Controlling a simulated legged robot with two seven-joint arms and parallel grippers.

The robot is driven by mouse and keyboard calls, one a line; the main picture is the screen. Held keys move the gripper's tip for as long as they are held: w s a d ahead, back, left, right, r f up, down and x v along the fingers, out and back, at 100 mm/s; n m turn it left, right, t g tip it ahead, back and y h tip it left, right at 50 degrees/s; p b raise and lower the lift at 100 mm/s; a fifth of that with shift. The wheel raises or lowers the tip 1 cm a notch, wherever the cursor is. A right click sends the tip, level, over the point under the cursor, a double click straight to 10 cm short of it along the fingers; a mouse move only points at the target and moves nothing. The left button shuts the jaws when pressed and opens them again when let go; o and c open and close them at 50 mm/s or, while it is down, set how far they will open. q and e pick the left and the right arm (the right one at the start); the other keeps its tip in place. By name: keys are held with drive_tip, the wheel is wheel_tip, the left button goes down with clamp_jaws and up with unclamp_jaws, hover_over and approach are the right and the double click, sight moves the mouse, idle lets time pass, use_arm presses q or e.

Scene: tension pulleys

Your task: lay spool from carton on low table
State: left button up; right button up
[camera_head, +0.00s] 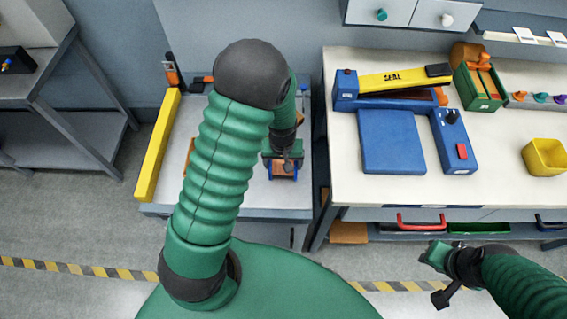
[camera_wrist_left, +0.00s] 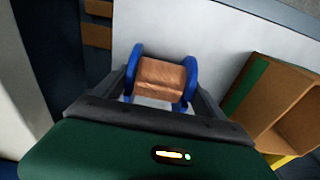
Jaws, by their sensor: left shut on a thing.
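The spool has blue flanges and a copper-coloured winding. It shows in the left wrist view (camera_wrist_left: 160,82) and small in the head view (camera_head: 284,170). My left gripper (camera_head: 283,163) is shut on the spool over the right part of the low table (camera_head: 232,194). I cannot tell whether the spool touches the tabletop. The open brown carton (camera_wrist_left: 268,104) is to the right in the left wrist view. In the head view my left arm hides most of it. My right gripper (camera_head: 437,273) is by the workbench's front, away from the spool; its fingers are unclear.
A yellow bar (camera_head: 158,146) runs along the low table's left edge. The workbench (camera_head: 350,188) stands close on the right, with a blue sealing machine (camera_head: 391,141), a green bin (camera_head: 480,88) and a yellow bin (camera_head: 544,157). A grey shelf unit (camera_head: 62,93) is at the far left.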

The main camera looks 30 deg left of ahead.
use_arm(q)
drive_tip(key=shift+a, duration=0.1)
drive_tip(key=o, duration=1.6)
drive_tip(key=shift+o, duration=1.4)
drive_tip(key=shift+d, duration=0.2)
drive_tip(key=shift+o, duration=0.6)
drive_tip(key=shift+d+r, duration=0.1)
drive_tip(key=shift+d, duration=0.2)
wheel_tip(320, 180, up, 12)
drive_tip(key=s+p, duration=0.1)
drive_tip(key=p, duration=0.1)
drive_tip(key=s+d+r+m+t, duration=0.1)
drive_tip(key=s+d+r+m, duration=0.1)
drive_tip(key=s+d+m, duration=0.4)
drive_tip(key=shift+s+d+r+t, duration=0.3)
drive_tip(key=shift+s+d+r, duration=0.1)
drive_tip(key=shift+s, duration=0.25)
use_arm(e)
drive_tip(key=shift+w+d+r, duration=0.1)
drive_tip(key=shift+d+r, duration=0.05)
drive_tip(key=shift+r, duration=0.75)
